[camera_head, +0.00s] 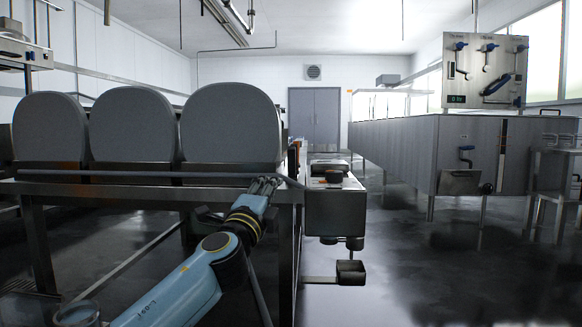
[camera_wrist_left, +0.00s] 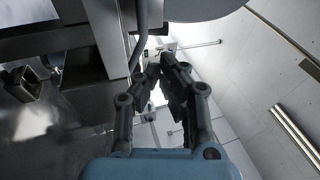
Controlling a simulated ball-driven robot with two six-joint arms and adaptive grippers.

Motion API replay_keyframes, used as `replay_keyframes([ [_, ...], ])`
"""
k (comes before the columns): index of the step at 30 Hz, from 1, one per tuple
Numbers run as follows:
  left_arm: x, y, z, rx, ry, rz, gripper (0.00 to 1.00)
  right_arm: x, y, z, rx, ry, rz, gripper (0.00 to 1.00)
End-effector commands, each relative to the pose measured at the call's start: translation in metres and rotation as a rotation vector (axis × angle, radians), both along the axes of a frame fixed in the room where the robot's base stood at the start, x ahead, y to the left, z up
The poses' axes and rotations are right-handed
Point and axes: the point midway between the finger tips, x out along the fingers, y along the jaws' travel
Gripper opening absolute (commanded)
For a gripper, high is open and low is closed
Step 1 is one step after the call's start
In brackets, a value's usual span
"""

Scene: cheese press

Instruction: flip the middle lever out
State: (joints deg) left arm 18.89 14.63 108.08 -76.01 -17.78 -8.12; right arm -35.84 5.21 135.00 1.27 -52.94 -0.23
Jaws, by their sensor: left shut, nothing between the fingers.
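My left gripper (camera_head: 270,183) is at the right end of the left-hand steel table, by a long dark bar (camera_head: 110,173) along its front edge. Its fingers are shut with nothing between them. In the left wrist view the gripper (camera_wrist_left: 168,62) points at the table end, close to a grey bent rod (camera_wrist_left: 141,38); whether they touch, I cannot tell. Which part is the middle lever I cannot tell for sure. A panel (camera_head: 485,71) at the far right carries several blue-tipped handles, far from the gripper. My right gripper is in neither view.
Three grey rounded blocks (camera_head: 132,128) stand in a row on the table. A steel box (camera_head: 335,212) with a black knob is at the table's right end, a small cup (camera_head: 351,272) below it. A long vat (camera_head: 470,150) stands at right. Floor between is clear.

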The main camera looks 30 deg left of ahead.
Motion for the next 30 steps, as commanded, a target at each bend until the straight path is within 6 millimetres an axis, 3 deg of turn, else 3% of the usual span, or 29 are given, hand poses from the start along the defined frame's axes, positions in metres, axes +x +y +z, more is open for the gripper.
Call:
replay_keyframes([
  [7,0.015,0.004,0.005,-0.001,0.000,0.000,0.00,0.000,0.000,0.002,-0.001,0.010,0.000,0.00],
  [21,0.103,0.026,0.032,-0.002,0.001,0.000,0.00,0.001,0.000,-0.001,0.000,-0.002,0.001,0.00],
  [30,0.129,0.032,0.040,-0.002,0.004,0.000,0.00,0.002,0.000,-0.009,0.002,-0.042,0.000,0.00],
])
